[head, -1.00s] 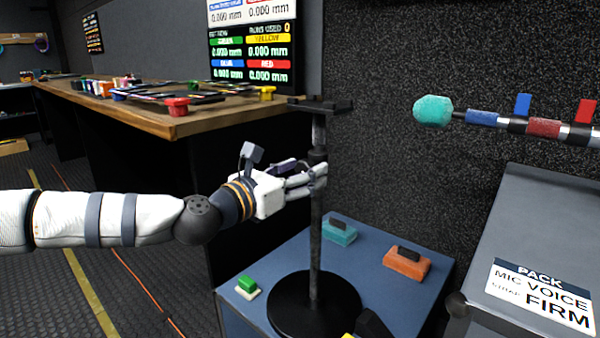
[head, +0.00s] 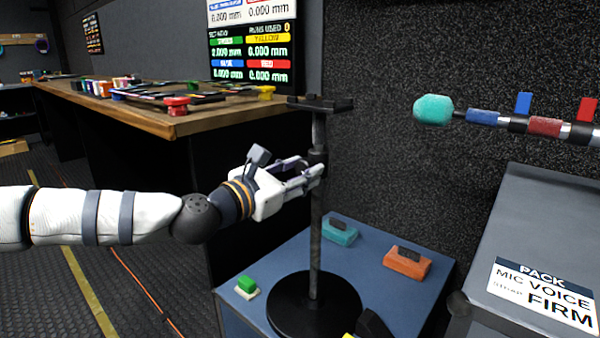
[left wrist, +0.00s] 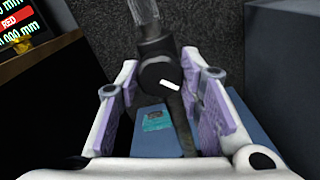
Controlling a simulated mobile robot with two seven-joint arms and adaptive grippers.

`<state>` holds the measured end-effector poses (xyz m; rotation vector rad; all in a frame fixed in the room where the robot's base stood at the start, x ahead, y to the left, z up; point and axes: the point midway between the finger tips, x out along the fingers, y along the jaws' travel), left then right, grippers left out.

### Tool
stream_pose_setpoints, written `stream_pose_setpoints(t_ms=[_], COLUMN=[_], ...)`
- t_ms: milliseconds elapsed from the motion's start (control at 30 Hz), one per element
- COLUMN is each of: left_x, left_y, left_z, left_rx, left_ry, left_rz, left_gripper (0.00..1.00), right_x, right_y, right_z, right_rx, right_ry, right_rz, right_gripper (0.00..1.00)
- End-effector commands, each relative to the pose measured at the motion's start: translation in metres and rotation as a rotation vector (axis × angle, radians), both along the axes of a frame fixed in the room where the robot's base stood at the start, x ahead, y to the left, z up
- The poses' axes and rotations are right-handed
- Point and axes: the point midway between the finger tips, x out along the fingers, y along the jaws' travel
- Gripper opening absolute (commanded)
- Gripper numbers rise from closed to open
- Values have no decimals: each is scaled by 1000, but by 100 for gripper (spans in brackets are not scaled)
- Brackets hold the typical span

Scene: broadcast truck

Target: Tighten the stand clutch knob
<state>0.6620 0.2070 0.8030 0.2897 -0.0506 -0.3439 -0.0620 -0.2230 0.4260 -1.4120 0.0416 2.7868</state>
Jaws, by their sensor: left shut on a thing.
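A dark stand has a vertical pole (head: 316,235) on a round black base (head: 312,306), with a flat black top (head: 320,104). The clutch knob (left wrist: 160,73) is a round black cap with a white mark, seen end-on in the left wrist view. The mark lies tilted slightly from level. My left gripper (head: 318,172) reaches the pole from the left at the clutch, below the top. It is shut on the knob, with a purple-padded finger on either side (left wrist: 162,85). In the head view the fingers hide the knob.
The stand is on a blue surface (head: 285,262) with a green button (head: 246,285), a teal block (head: 337,233) and an orange block (head: 407,263). A wooden bench (head: 150,118) is behind my left arm. A teal-tipped boom (head: 433,110) and a grey case (head: 545,220) are at right.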

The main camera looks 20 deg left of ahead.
Motion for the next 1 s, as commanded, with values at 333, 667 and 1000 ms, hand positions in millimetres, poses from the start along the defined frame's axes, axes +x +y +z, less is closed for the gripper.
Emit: stream_pose_setpoints(t_ms=[333, 667, 1000], left_x=[0, 0, 0], left_y=[-1, -1, -1], left_z=[0, 1, 1], left_rx=[309, 605, 908], left_ry=[-112, -219, -329], left_rz=[-1, -1, -1], left_gripper=[6, 6, 6], right_x=[-1, 0, 2], right_y=[0, 0, 0], right_z=[-2, 0, 5], right_rx=[0, 0, 0], right_ry=[3, 0, -7], right_rz=[0, 0, 0], right_gripper=[40, 40, 40])
